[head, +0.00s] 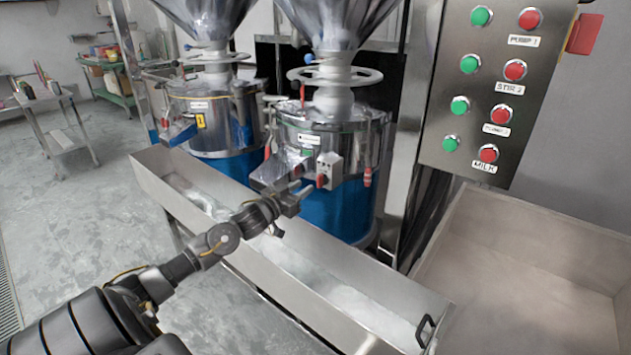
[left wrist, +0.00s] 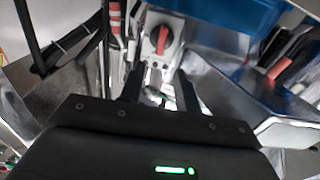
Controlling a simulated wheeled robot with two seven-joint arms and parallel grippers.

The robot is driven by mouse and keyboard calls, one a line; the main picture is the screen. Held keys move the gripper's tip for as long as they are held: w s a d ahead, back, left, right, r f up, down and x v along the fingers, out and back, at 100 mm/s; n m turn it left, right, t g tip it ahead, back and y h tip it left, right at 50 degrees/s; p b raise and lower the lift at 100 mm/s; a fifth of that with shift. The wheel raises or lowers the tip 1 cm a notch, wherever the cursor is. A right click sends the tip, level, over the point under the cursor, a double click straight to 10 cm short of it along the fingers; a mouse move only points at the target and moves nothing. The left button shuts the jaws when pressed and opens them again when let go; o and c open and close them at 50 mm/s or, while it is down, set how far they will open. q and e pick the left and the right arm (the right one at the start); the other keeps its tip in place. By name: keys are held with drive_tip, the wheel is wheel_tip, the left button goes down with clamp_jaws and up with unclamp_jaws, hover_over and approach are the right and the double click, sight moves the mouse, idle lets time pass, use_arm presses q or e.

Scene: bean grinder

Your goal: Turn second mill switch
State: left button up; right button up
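The second mill (head: 340,135) is the nearer steel mill with a blue base, in the middle of the head view. Its switch (head: 321,181) is a small red knob on a grey box on the mill's front. In the left wrist view the red switch knob (left wrist: 161,39) sits upright on its grey plate, beyond the fingertips. My left gripper (head: 292,198) is in front of the mill, just left of and below the switch. In the left wrist view its two fingers (left wrist: 160,84) stand apart with the knob ahead between them, apparently not touched. My right gripper is out of view.
The first mill (head: 205,115) stands behind to the left. A long steel trough (head: 375,290) runs below my left arm. A control panel (head: 490,90) with green and red buttons is at the upper right. Open floor lies at the left.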

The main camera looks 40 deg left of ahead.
sight(318, 178)
use_arm(q)
drive_tip(key=w, duration=0.6)
drive_tip(key=shift+w, duration=0.35)
drive_tip(key=shift+c, duration=0.2)
drive_tip(key=shift+d, duration=0.1)
clamp_jaws()
